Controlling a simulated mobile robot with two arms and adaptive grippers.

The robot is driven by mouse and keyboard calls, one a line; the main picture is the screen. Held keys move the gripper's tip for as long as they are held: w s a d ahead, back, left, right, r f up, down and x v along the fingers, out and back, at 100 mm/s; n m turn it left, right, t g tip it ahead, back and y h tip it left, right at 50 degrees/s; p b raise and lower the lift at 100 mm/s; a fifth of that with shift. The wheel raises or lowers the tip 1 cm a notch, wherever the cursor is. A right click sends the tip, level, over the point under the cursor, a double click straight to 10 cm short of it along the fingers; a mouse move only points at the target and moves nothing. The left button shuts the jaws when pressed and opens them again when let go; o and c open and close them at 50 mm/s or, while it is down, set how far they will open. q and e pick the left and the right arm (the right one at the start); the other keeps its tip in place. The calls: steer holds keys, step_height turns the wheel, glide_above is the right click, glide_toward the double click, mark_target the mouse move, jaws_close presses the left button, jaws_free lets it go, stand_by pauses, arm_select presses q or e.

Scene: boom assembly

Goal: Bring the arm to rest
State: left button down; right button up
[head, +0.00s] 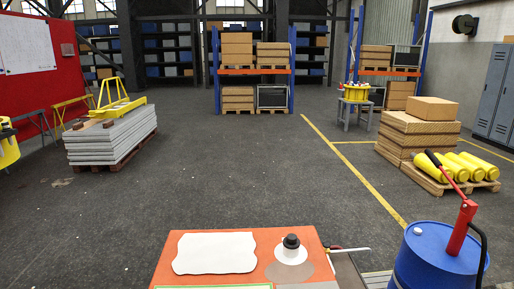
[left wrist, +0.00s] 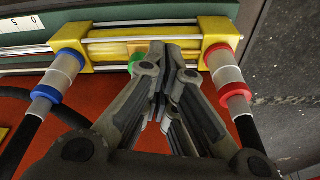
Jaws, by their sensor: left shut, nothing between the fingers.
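My left gripper (left wrist: 170,60) shows in the left wrist view with its dark fingers together and nothing seen between them. Its tips are in front of a yellow fitting (left wrist: 216,32) with metal rods, and hide part of its middle; I cannot tell whether they touch it. A hose end with a blue ring (left wrist: 48,93) is at the fitting's left and one with a red ring (left wrist: 235,94) at its right. A small green piece shows just left of the fingertips. Neither arm shows in the head view, and my right gripper is in no view.
In the head view, an orange-topped table (head: 318,262) stands in front, with a white sheet (head: 214,253) on it. A blue drum (head: 420,262) with a red hand pump (head: 461,228) is at its right. Stacked slabs (head: 112,138) stand left. The middle floor is clear.

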arm_select(q)
steer(key=s+a+f+g, duration=0.1)
steer(key=s+a+f, duration=0.2)
steer(key=s+f, duration=1.4)
steer(key=shift+s+f, duration=0.2)
